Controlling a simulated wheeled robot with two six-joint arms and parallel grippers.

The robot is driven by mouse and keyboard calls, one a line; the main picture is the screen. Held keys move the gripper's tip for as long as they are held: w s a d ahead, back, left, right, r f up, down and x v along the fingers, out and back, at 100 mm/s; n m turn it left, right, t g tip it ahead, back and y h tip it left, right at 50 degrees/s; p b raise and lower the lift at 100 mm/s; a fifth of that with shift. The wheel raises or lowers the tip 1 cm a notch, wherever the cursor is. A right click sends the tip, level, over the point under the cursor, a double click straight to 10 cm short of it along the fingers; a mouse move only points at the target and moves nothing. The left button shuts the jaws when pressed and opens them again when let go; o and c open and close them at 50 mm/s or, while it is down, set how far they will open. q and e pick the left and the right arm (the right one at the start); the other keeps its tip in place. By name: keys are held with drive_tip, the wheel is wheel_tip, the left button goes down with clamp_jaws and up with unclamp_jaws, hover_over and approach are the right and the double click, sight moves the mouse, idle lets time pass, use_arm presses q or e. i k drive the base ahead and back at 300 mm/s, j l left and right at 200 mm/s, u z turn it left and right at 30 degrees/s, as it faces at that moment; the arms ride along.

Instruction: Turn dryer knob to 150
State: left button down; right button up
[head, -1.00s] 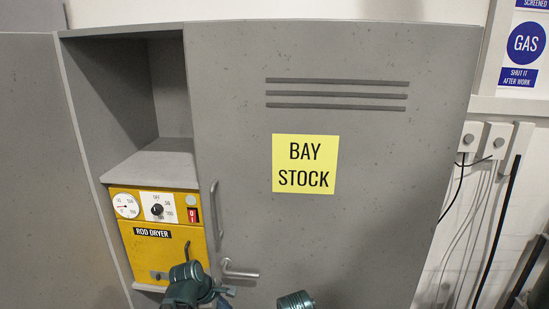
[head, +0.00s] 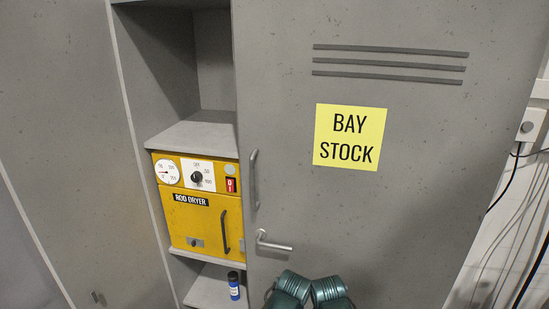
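The yellow rod dryer (head: 213,222) sits in the open bay of the grey cabinet. Its black knob (head: 196,178) is on a white dial plate with printed marks, at the top middle of the front panel; the pointer's exact setting is too small to read. A round white gauge (head: 167,171) is left of the knob and a red switch (head: 231,184) is right of it. Two teal parts of my arms show at the bottom centre, to the right of and below the dryer. Neither gripper's fingers can be seen. Nothing of mine touches the knob.
A closed grey door with a yellow BAY STOCK sign (head: 350,136) fills the right, with a lever handle (head: 273,243) and a vertical pull (head: 254,180). A blue bottle (head: 233,285) stands on the shelf below the dryer. Space before the dryer is clear.

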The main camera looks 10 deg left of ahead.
sight(197, 176)
drive_tip(key=j+z, duration=0.15)
drive_tip(key=j, duration=2.25)
drive_tip(key=k, duration=0.05)
